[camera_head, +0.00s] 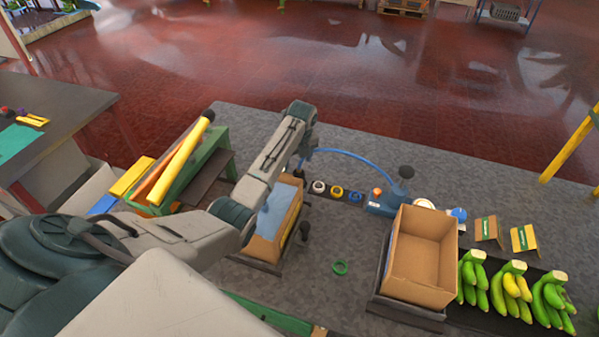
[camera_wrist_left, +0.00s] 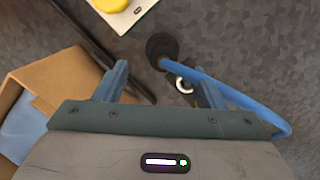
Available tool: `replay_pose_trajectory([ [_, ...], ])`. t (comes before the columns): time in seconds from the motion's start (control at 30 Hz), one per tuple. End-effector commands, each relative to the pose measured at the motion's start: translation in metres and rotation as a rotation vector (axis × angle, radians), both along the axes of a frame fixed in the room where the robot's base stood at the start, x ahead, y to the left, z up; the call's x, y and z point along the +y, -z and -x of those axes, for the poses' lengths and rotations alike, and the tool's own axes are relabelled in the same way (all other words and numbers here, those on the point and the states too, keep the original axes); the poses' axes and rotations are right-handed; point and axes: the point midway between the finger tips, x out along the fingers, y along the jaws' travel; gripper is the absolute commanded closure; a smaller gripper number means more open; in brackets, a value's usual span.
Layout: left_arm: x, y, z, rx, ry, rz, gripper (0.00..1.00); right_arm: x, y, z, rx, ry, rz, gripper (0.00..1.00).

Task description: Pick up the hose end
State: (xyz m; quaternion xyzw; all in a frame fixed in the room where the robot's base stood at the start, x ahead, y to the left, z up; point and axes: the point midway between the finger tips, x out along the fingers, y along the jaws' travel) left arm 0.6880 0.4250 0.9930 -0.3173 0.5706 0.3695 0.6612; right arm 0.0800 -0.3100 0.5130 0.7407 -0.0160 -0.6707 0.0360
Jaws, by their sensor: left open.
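A blue hose (camera_head: 352,156) arcs from beside the gripper toward a blue unit. In the wrist view the blue hose (camera_wrist_left: 235,95) runs behind the right finger to a round black end (camera_wrist_left: 161,46), which lies beyond the fingertips, apart from them. My right gripper is not in view.
A cardboard box (camera_head: 289,232) with blue contents stands under my left arm. The blue unit (camera_head: 384,203), several coloured rings (camera_head: 337,191) and another open box (camera_head: 420,257) stand to the right. Bananas (camera_head: 512,290) lie at the far right.

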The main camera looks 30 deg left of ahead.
Motion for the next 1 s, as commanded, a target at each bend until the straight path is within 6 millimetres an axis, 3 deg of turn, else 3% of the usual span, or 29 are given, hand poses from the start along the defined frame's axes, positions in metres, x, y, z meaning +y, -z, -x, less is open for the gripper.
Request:
replay_pose_trajectory([
  [0.13, 0.003, 0.022, -0.002, 0.001, -0.002, 0.0, 0.37, 0.0, 0.0, -0.001, -0.001, 0.0, 0.0, 0.43],
  [0.37, 0.003, 0.034, -0.003, -0.003, -0.003, 0.0, 0.37, -0.001, 0.004, -0.001, -0.001, 0.001, 0.001, 0.43],
  [0.8, -0.001, 0.08, -0.005, -0.004, -0.004, -0.001, 0.37, 0.0, 0.055, -0.001, -0.001, 0.001, 0.0, 0.43],
  [1.0, 0.0, 0.083, -0.006, -0.004, -0.004, -0.001, 0.37, 0.0, 0.06, -0.001, -0.001, 0.001, 0.0, 0.43],
])
